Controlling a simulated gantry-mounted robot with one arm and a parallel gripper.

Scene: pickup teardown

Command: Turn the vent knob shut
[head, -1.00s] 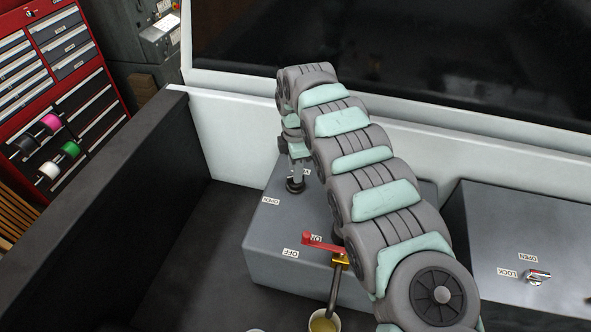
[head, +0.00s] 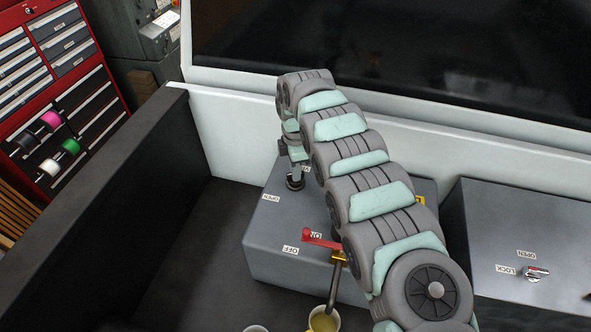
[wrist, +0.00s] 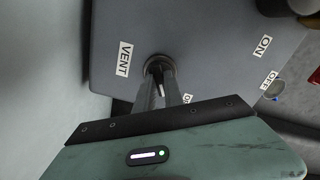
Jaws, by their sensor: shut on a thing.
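The vent knob (wrist: 158,66) is a dark round piece on top of the grey box (head: 262,235), beside the VENT label (wrist: 125,58) in the wrist view. My gripper (wrist: 162,88) points down at it, its two fingers shut on the knob's narrow grip. In the head view my gripper (head: 295,184) is at the box's far left part, and my arm hides much of the box. The knob's exact angle is hard to tell. An OPEN label (head: 271,197) lies left of the knob in the head view.
A second grey box with a lock knob (head: 537,273) is at right. The white wall is close behind.

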